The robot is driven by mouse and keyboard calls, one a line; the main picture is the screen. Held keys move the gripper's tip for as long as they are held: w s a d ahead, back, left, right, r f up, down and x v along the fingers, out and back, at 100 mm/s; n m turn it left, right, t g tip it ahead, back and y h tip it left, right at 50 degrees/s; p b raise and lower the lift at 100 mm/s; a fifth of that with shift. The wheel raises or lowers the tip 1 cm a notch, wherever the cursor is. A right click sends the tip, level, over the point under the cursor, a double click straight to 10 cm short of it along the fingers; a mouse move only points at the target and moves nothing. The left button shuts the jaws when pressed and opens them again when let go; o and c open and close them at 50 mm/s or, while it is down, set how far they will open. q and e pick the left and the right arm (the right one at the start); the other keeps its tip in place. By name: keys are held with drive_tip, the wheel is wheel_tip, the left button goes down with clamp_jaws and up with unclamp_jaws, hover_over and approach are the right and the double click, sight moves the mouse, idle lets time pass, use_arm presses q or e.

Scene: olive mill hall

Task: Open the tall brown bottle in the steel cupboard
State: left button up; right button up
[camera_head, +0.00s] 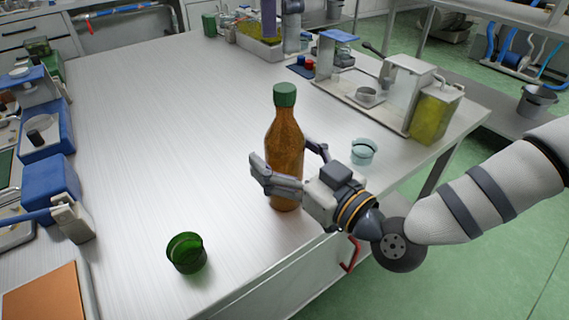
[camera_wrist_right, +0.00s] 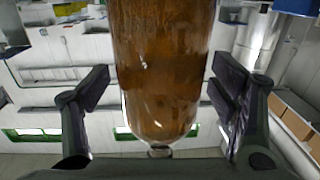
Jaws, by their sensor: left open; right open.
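A tall brown bottle (camera_head: 284,150) with a green cap (camera_head: 285,94) stands upright on the steel worktop (camera_head: 150,120). The cap is on the bottle's neck. My right gripper (camera_head: 285,180) is around the lower body of the bottle, coming from the right, with its fingers open. In the right wrist view the bottle (camera_wrist_right: 165,70) is between the two fingers (camera_wrist_right: 158,95), with a gap on each side; its cap is out of that picture. I cannot make out my left gripper in either view. The bottle is not inside a cupboard in these views.
A green glass cup (camera_head: 186,253) stands at the front left and a small clear cup (camera_head: 364,151) right of the bottle. A press-like device (camera_head: 385,95) stands behind right. Blue-topped instruments (camera_head: 45,135) line the left edge.

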sight(285, 87)
drive_tip(key=shift+c, duration=0.6)
clamp_jaws()
use_arm(q)
drive_tip(key=m, duration=0.5)
drive_tip(key=shift+m, duration=0.3)
drive_tip(key=m, duration=0.7)
drive_tip(key=shift+m, duration=0.3)
drive_tip(key=shift+f, duration=0.3)
wheel_tip(285, 87, down, 7)
drive_tip(key=shift+f, duration=0.2)
